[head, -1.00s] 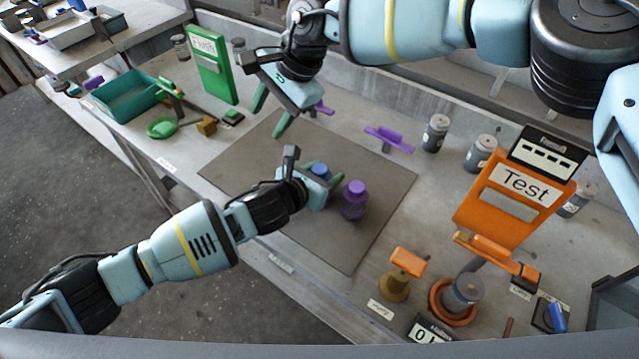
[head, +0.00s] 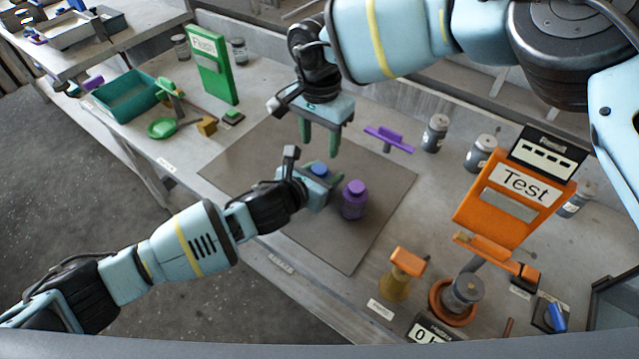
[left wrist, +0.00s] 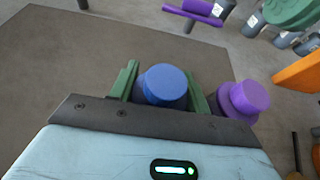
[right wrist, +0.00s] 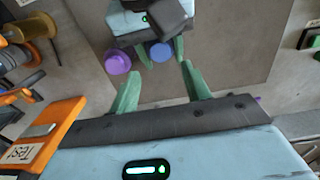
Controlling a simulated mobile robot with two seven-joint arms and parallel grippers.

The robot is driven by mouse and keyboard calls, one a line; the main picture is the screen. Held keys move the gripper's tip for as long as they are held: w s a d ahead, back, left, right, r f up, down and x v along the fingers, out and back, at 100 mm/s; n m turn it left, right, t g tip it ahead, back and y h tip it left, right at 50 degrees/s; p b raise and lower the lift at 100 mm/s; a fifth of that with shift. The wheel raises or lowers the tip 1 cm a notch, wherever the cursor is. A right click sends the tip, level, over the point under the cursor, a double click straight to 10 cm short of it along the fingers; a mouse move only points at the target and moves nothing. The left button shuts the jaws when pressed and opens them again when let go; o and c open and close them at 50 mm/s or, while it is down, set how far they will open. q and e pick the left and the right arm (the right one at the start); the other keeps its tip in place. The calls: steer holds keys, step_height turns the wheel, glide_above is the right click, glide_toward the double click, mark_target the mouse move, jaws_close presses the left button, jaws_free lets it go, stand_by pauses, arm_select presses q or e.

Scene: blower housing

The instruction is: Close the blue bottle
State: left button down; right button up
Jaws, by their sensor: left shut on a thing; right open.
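The blue bottle (left wrist: 165,86) stands on the grey mat between the green fingers of my left gripper (left wrist: 163,88), which is shut on it. Its round blue top also shows in the head view (head: 319,170) and in the right wrist view (right wrist: 161,51). Its lower body is hidden by my left gripper. My right gripper (head: 321,146) is open and empty, fingers down, above the mat and behind the bottle. In the right wrist view its fingers are spread apart, with the blue top beyond them.
A purple bottle (head: 354,200) stands close beside the blue bottle. A purple holder (head: 389,139) is at the mat's back edge. An orange Test stand (head: 515,197) and a green stand (head: 212,65) flank the mat (head: 340,248). Several grey jars line the back.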

mark_target(319, 169)
step_height(319, 169, down, 7)
steer(key=shift+r, duration=0.2)
stand_by(0.3)
steer(key=c, duration=1)
steer(key=m, duration=0.6)
steer(key=shift+m, duration=0.3)
steer(key=o, duration=0.9)
steer(key=shift+o, duration=0.8)
steer(key=shift+f, duration=0.1)
steer(key=shift+s, duration=0.1)
